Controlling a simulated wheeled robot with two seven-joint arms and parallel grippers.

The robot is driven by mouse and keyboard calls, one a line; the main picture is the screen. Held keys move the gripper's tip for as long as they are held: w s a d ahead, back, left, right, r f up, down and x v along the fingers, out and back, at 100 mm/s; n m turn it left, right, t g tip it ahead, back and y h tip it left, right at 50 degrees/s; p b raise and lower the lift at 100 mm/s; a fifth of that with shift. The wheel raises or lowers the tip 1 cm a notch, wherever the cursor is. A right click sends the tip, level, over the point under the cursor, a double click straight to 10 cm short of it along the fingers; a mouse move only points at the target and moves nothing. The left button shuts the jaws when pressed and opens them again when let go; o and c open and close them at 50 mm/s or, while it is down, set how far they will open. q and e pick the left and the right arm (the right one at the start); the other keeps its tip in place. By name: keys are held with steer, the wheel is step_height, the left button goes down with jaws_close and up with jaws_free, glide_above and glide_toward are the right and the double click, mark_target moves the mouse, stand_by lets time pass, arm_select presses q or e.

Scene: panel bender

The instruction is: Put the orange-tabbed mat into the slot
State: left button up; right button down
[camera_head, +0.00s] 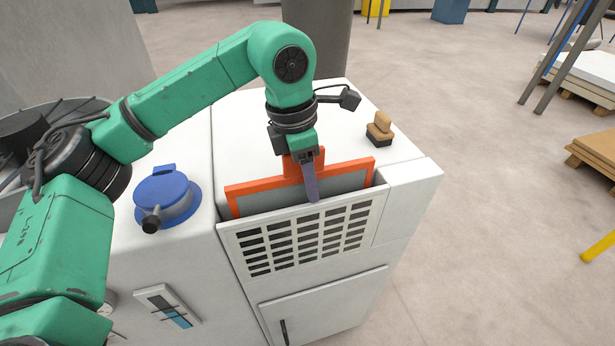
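The orange-tabbed mat (345,182) is a grey panel with an orange frame and a raised orange tab at its top middle. It stands nearly upright in the slot (222,217) at the front of the white cabinet, behind the vented panel. Its upper part rises above the slot; its lower part is hidden. My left gripper (309,185) reaches down from above at the tab and appears shut on it. One grey finger shows in front of the mat; the other is hidden behind it. My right gripper is not in view.
A brush with a wooden handle (381,125) stands on the white cabinet top (235,130), right of my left gripper. A blue round cap (165,195) sits on the left unit. A grey column (318,40) rises behind the cabinet. Open floor lies to the right.

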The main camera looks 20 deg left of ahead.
arm_select(q)
steer(key=r, duration=0.6)
steer(key=a+r+b, duration=0.1)
steer(key=r, duration=0.1)
steer(key=shift+s+r, duration=0.35)
steer(key=shift+r, duration=0.05)
steer(key=r, duration=0.2)
steer(key=r+p, duration=0.1)
steer(key=a+r+p, duration=0.1)
steer(key=r, duration=0.1)
steer(key=shift+s+r, duration=0.25)
steer(key=shift+r, duration=0.1)
steer(key=shift+f, duration=0.1)
